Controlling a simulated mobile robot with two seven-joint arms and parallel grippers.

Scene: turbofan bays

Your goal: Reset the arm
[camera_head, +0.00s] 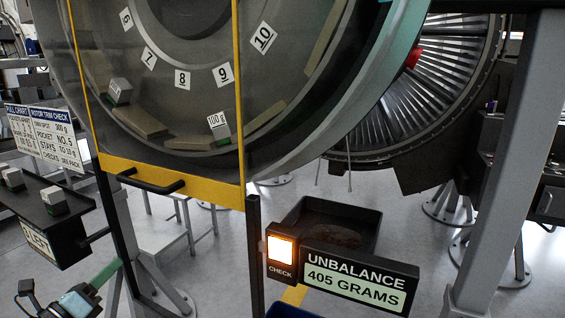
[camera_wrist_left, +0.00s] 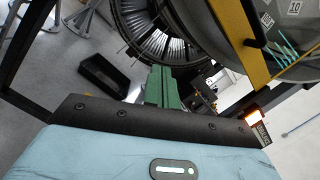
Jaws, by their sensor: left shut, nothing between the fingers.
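My left gripper (camera_head: 108,272) is at the lower left of the head view, its green fingers pointing up and right. In the left wrist view its green fingers (camera_wrist_left: 160,88) are together and hold nothing. It is in open space below and right of the black weight shelf (camera_head: 70,228), apart from it. My right gripper is in neither view.
A yellow-framed guard (camera_head: 170,184) with a black handle covers the numbered rotor (camera_head: 180,110). A grey weight marked 100 g (camera_head: 218,124) sits inside. A lit CHECK lamp (camera_head: 281,250) joins a display reading 405 GRAMS (camera_head: 357,289). A black bin (camera_head: 335,222) stands behind.

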